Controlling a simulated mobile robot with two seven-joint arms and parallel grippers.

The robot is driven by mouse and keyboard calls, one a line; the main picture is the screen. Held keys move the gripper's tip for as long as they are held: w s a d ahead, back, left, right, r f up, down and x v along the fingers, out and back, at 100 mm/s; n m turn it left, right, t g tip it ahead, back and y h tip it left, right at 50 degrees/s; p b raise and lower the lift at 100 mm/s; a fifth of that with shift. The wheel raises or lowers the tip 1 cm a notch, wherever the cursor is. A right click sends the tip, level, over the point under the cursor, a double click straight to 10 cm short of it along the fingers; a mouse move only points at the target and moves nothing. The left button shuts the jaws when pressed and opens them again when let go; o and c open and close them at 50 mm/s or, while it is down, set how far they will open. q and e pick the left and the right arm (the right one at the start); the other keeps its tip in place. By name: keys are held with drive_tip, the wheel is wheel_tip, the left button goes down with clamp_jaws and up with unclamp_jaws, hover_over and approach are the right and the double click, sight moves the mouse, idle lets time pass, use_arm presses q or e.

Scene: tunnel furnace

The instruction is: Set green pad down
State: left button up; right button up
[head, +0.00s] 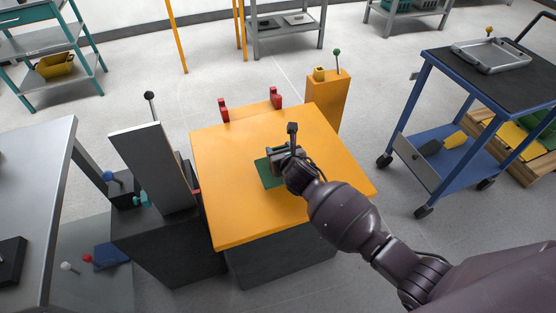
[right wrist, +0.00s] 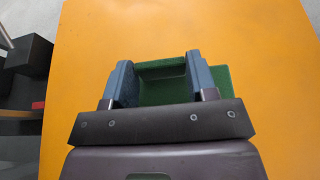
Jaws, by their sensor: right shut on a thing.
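The green pad (head: 268,173) is flat and dark green, over the middle of the orange table top (head: 230,225). My right gripper (head: 280,157) is at the pad and partly covers it in the head view. In the right wrist view my right gripper (right wrist: 160,83) has a raised green bar of the pad (right wrist: 160,68) between its two blue-grey fingers, and it is shut on it. A flat green part shows below the bar and past the right finger. I cannot tell whether the pad's underside touches the table. My left gripper is not in view.
Red brackets (head: 223,110) stand at the table's back edge. A yellow post (head: 327,98) with a green-knobbed lever stands behind right. A dark machine with a tilted grey panel (head: 153,168) stands close on the left. A blue cart (head: 450,120) is at right. The table top around the pad is clear.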

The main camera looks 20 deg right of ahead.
wheel_tip(320, 180, down, 4)
drive_tip(key=shift+s+f+b, duration=0.15)
drive_tip(key=shift+b, duration=0.7)
drive_tip(key=shift+f, duration=0.2)
drive_tip(key=shift+r, duration=0.3)
drive_tip(key=shift+f, duration=0.15)
drive_tip(key=o, duration=0.9)
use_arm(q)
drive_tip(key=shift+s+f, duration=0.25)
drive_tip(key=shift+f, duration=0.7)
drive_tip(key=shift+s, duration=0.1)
